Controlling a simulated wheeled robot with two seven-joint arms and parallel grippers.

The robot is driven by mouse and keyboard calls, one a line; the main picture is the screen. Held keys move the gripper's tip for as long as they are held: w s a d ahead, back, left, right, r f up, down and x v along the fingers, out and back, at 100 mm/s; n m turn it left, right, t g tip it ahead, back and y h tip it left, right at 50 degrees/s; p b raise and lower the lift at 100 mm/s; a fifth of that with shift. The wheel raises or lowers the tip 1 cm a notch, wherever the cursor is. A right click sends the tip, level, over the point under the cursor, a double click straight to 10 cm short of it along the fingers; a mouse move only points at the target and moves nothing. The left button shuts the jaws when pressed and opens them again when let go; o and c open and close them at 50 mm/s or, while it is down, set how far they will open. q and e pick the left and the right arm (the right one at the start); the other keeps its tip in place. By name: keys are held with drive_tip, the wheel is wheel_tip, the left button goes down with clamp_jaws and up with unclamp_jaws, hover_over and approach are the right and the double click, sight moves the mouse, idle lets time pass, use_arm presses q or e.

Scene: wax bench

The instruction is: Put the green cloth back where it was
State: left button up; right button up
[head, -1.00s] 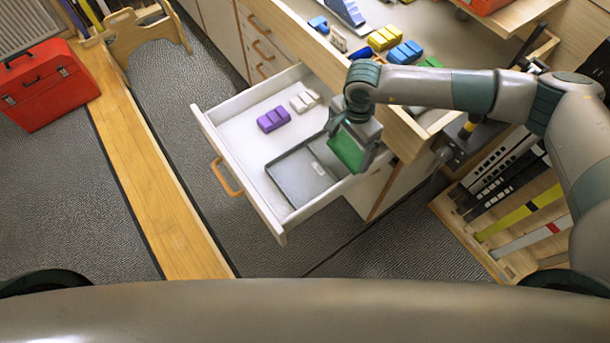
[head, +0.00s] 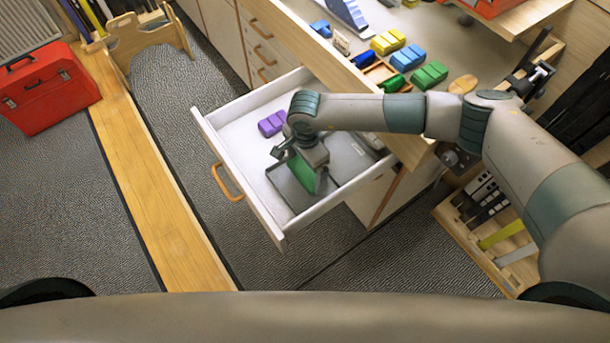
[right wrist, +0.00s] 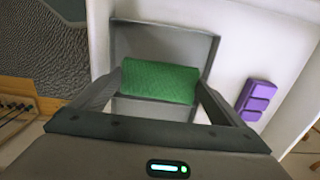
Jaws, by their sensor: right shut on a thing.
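The green cloth (head: 303,173) is held in my right gripper (head: 300,168), whose jaws are shut on it. The gripper points down over the open white drawer (head: 240,118). In the right wrist view the cloth (right wrist: 160,80) spans between the two fingers, in front of a shallow grey tray (right wrist: 165,45). The tray also shows in the head view (head: 283,187), lying in the near part of the drawer, partly hidden by my gripper and the cloth. I cannot tell whether the cloth touches the tray. My left gripper is not in view.
A purple block (head: 270,124) lies in the drawer beyond the tray; it shows in the right wrist view too (right wrist: 257,98). Yellow (head: 387,41), blue (head: 407,57) and green (head: 429,75) blocks sit on the bench. A red toolbox (head: 45,88) stands on the floor at left.

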sight(305, 171)
idle(0.3)
drive_tip(key=shift+f+b, duration=0.7)
drive_tip(key=shift+f, duration=1.4)
drive_tip(key=o, duration=0.6)
drive_tip(key=shift+o, duration=0.2)
drive_tip(key=shift+r, duration=0.1)
